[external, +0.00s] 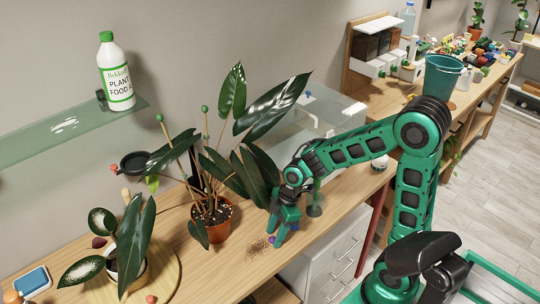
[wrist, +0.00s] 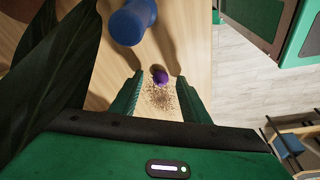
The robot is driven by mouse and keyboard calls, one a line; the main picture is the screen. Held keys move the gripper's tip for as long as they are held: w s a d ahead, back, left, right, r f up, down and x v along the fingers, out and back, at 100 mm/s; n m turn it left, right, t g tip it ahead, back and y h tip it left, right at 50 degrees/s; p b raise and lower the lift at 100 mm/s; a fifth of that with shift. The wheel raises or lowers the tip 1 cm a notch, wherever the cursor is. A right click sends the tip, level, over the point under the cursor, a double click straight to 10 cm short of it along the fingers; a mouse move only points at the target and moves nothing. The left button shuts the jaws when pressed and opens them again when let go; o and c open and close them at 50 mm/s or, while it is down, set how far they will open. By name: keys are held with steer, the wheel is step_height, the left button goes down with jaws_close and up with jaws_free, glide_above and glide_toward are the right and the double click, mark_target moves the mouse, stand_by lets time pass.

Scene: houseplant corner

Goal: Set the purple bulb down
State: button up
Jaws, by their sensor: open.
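The purple bulb (wrist: 159,75) rests on the wooden bench top, at the edge of a patch of brown crumbs. It lies between and just beyond the spread fingers of my gripper (wrist: 155,92) in the wrist view. In the external view the bulb (external: 272,239) is a small purple spot at the tip of my gripper (external: 278,230), low over the bench near its front edge. My gripper is open, with a gap between each finger and the bulb.
A potted plant (external: 211,222) with large dark leaves stands just left of my gripper. A blue rounded object (wrist: 128,24) is near the bulb in the wrist view. Brown crumbs (external: 257,247) lie on the bench. A plant food bottle (external: 116,75) stands on the glass shelf (external: 60,140).

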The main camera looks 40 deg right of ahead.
steer(key=shift+a+f, duration=0.1)
steer(key=shift+f, duration=0.25)
steer(key=shift+c, duration=0.7)
jaws_close()
steer(key=shift+r, duration=0.1)
